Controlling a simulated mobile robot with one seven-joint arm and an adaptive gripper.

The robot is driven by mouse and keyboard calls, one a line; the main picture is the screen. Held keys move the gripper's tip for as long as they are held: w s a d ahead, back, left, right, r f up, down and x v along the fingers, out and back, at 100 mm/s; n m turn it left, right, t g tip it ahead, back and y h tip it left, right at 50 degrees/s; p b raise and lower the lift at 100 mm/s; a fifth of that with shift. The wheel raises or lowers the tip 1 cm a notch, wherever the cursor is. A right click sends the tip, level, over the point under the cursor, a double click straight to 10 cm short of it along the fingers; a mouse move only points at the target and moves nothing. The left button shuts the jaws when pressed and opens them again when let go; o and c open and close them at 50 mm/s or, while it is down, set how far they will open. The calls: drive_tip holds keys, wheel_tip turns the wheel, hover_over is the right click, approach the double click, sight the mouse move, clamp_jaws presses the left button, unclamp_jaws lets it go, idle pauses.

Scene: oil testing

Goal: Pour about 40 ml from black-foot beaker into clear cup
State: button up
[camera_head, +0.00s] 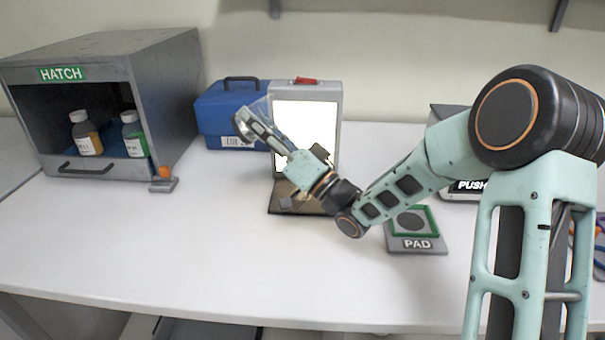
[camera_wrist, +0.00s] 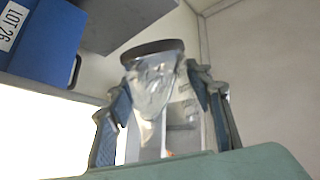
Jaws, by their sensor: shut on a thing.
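The black-foot beaker (camera_wrist: 152,85) is clear glass with a dark round foot, which faces up in the wrist view. My gripper (camera_wrist: 162,112) is shut around it, one finger on each side. In the head view my gripper (camera_head: 258,128) holds the beaker (camera_head: 262,107) strongly tilted, in the air before the blue case and the bright panel. The liquid level in the beaker cannot be told. I cannot make out the clear cup for certain; small indistinct shapes show on the dark base below the panel, partly behind my arm.
A bright panel (camera_head: 306,112) stands on a dark base (camera_head: 283,208). The blue case (camera_head: 222,112) is behind. The HATCH cabinet (camera_head: 173,105) holds two bottles at left. A PAD plate (camera_head: 428,246) lies right, near a PUSH box (camera_head: 467,187). The front table is clear.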

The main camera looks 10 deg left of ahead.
sight(258, 103)
drive_tip(key=shift+d+r+m+t+y, duration=0.1)
drive_tip(key=shift+r+m+t+y, duration=0.4)
drive_tip(key=shift+m+t, duration=0.7)
drive_tip(key=shift+r, duration=0.2)
drive_tip(key=shift+d+r+m, duration=0.15)
drive_tip(key=shift+r+m, duration=0.05)
drive_tip(key=shift+m, duration=0.2)
drive_tip(key=shift+w, duration=0.1)
drive_tip(key=shift+t, duration=0.3)
drive_tip(key=shift+a+r+b, duration=0.2)
drive_tip(key=shift+r+b, duration=0.1)
drive_tip(key=shift+d+r+m+t, duration=0.15)
drive_tip(key=shift+r+m+t, duration=0.25)
drive_tip(key=shift+m+t, duration=0.3)
drive_tip(key=shift+r+m+t+h, duration=0.4)
drive_tip(key=shift+r+m+t, duration=0.05)
drive_tip(key=shift+m+t, duration=0.05)
